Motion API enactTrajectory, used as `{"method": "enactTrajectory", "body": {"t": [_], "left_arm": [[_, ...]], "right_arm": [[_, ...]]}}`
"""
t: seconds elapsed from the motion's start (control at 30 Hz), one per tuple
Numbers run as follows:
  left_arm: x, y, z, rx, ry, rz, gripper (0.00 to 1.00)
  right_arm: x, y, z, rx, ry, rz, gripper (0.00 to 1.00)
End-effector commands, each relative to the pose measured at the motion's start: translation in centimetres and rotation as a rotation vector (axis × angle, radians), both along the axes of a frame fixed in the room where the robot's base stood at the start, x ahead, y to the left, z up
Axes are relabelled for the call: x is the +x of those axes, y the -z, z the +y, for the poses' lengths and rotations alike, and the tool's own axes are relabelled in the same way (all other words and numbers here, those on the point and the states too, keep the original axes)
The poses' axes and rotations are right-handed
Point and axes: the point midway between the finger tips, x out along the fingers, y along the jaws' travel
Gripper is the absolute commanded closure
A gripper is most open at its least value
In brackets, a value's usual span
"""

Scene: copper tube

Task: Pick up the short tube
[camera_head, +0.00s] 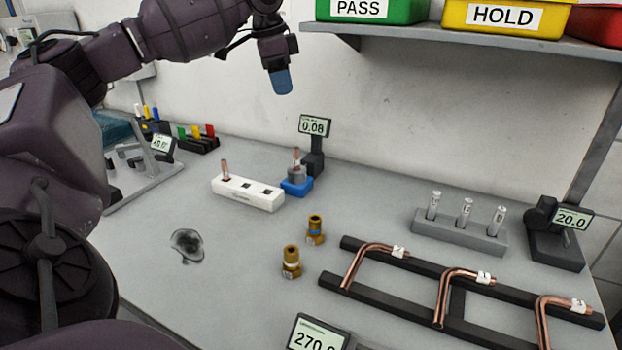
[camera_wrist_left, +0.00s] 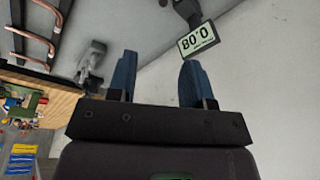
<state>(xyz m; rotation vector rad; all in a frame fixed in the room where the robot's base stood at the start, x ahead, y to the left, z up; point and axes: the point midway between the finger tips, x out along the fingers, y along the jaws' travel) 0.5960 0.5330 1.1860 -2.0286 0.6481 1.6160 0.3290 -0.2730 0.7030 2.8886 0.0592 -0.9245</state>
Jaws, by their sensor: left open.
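One short copper tube (camera_head: 225,169) stands upright in the left end of a white block (camera_head: 262,199). Another short copper piece (camera_head: 297,155) stands in a grey and blue gauge holder next to a 0.08 display (camera_head: 314,127). I cannot tell which of the two is the task's short tube. My left gripper (camera_head: 281,82) is high above the table, in front of the wall and above the display. The left wrist view shows its two blue fingers (camera_wrist_left: 157,78) apart with nothing between them. My right gripper is not in view.
Two brass fittings (camera_head: 315,230) stand mid-table. Several bent copper tubes (camera_head: 366,257) lie on a black rack (camera_head: 390,312). A grey stand (camera_head: 458,237) holds labelled vials. A shelf (camera_head: 430,43) with coloured bins overhangs the back right. The left front of the table is mostly clear.

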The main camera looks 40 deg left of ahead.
Motion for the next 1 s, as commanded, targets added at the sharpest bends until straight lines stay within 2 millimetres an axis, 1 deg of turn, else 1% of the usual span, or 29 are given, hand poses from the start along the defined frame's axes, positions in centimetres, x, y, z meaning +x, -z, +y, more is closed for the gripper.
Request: {"method": "enactTrajectory", "body": {"t": [0.03, 0.1, 0.2, 0.43, 0.6, 0.7, 0.87, 0.97, 1.0], "left_arm": [[1.2, 4.2, 0.0, 0.0, 0.0, 0.05, 0.54], [1.7, 6.4, 0.0, 0.0, 0.0, 0.076, 0.54], [2.2, 8.3, 0.0, 0.001, 0.0, 0.099, 0.54], [2.5, 10.2, 0.0, 0.002, 0.0, 0.109, 0.54], [2.7, 12.7, -0.3, 0.0, 0.0, 0.11, 0.54], [2.8, 13.8, -0.3, 0.0, 0.0, 0.109, 0.54], [2.8, 14.4, -0.4, 0.001, 0.001, 0.106, 0.54], [2.9, 15.4, -0.4, 0.002, 0.0, 0.109, 0.54], [2.9, 16.0, -0.4, 0.002, 0.0, 0.111, 0.54]], "right_arm": [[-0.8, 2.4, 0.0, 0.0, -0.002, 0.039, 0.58], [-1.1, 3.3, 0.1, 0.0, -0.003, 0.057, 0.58], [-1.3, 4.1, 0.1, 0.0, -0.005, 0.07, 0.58], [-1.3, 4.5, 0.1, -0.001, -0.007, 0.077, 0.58], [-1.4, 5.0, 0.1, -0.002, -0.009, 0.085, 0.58], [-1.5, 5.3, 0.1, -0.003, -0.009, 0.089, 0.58], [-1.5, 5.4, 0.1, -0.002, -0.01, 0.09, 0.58], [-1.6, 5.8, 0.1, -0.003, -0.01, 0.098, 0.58], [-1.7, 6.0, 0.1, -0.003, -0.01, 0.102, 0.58]]}}
